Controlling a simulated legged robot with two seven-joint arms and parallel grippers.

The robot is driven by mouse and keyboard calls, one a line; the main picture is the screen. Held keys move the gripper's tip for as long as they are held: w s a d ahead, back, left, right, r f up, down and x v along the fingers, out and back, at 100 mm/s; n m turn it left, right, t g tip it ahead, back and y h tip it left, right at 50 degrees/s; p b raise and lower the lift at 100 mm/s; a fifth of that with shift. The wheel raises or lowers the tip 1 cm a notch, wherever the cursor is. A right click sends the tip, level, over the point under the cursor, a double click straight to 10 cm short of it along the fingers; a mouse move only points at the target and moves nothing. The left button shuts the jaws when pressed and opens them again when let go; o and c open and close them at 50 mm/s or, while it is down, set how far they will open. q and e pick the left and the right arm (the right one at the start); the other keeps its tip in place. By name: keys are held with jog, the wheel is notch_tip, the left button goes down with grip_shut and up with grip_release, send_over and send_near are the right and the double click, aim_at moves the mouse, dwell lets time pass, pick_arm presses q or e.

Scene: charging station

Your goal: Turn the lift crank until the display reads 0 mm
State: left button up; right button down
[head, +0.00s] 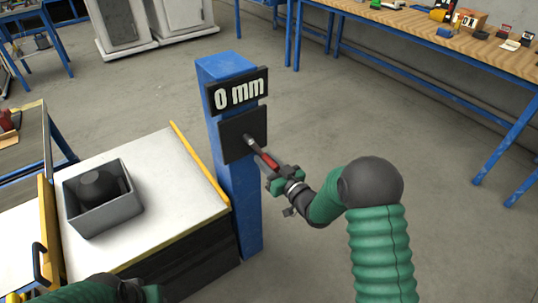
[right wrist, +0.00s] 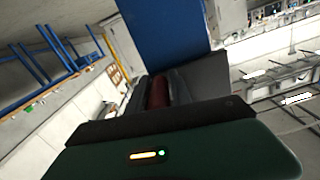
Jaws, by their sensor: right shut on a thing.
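The display (head: 239,93) on the blue post (head: 229,180) reads "0 mm". Below it is a dark square plate (head: 242,135) from which the lift crank (head: 254,145) sticks out, with a red grip at its outer end. My right gripper (head: 275,172) is shut on the crank's red grip. In the right wrist view the red grip (right wrist: 158,92) shows between the dark fingers, with the blue post behind. My left arm shows at the bottom left of the head view; whether its gripper is open or shut does not show.
A white-topped lift table (head: 165,185) with yellow edges stands left of the post and carries a grey bin (head: 107,222) with a dark round object (head: 97,188) in it. A wooden workbench (head: 430,35) with several items stands at the back right. The floor between is clear.

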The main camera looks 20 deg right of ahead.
jog(key=shift+d, duration=0.15)
jog(key=c, duration=1.2)
grip_release()
jog(key=p+v, duration=0.2)
jog(key=v, duration=1.4)
jog(key=shift+s+p, duration=0.35)
jog(key=shift+s, duration=0.05)
jog(key=shift+d, duration=0.1)
